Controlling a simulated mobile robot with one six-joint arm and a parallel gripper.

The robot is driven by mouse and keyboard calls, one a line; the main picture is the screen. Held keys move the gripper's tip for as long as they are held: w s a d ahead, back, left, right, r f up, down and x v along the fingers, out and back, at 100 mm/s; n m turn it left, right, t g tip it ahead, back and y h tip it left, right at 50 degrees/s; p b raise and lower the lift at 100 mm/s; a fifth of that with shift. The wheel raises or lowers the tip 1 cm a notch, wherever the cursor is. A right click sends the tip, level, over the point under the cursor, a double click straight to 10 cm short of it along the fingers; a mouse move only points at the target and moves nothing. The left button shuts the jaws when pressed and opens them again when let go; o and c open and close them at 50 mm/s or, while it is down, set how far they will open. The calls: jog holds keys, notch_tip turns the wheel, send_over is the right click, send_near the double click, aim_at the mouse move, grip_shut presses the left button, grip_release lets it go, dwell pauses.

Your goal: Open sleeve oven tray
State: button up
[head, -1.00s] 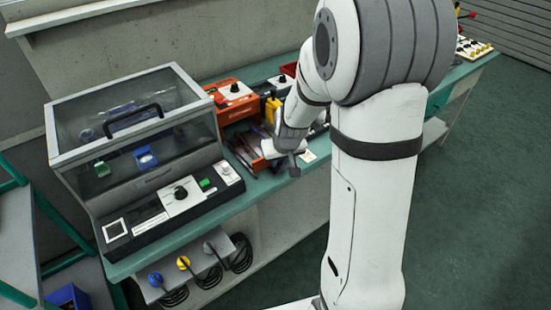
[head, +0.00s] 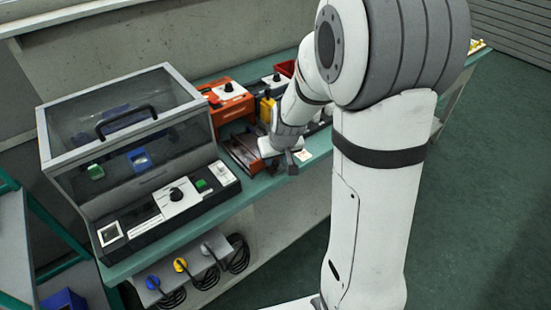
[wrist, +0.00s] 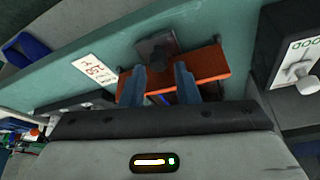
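The sleeve oven (head: 228,97) is an orange box on the bench, right of the clear-lidded machine in the head view. Its dark tray (head: 240,153) sticks out in front of it. In the wrist view the tray's orange front (wrist: 208,68) lies across the fingertips, with a dark square handle (wrist: 154,46) on a short stem. My gripper (wrist: 161,70) is open, one finger on each side of the stem, with visible gaps. In the head view my gripper (head: 283,150) is at the tray's front end, and my wrist hides part of it.
The clear-lidded machine (head: 130,150) stands left of the tray. A yellow object (head: 267,108) and a red bin (head: 288,68) are behind my wrist. A white label (wrist: 97,71) lies on the teal bench edge (wrist: 190,22). Coiled cables hang below the bench.

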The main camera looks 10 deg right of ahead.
jog(key=v, duration=0.6)
jog(key=shift+s+r, duration=0.2)
jog(key=shift+r, duration=0.15)
jog(key=s+r+p, duration=0.1)
jog(key=s+r, duration=0.2)
jog(key=s, duration=0.3)
jog(key=s+r+g+p, duration=0.1)
jog(key=s+r, duration=0.2)
jog(key=s, duration=0.3)
jog(key=s+r+m+g+p, duration=0.1)
jog(key=s+r, duration=0.2)
jog(key=s, duration=0.4)
jog(key=shift+a+r, duration=0.2)
jog(key=shift+a, duration=0.05)
jog(key=shift+w, duration=0.1)
jog(key=shift+c, duration=0.5)
dwell(0.6)
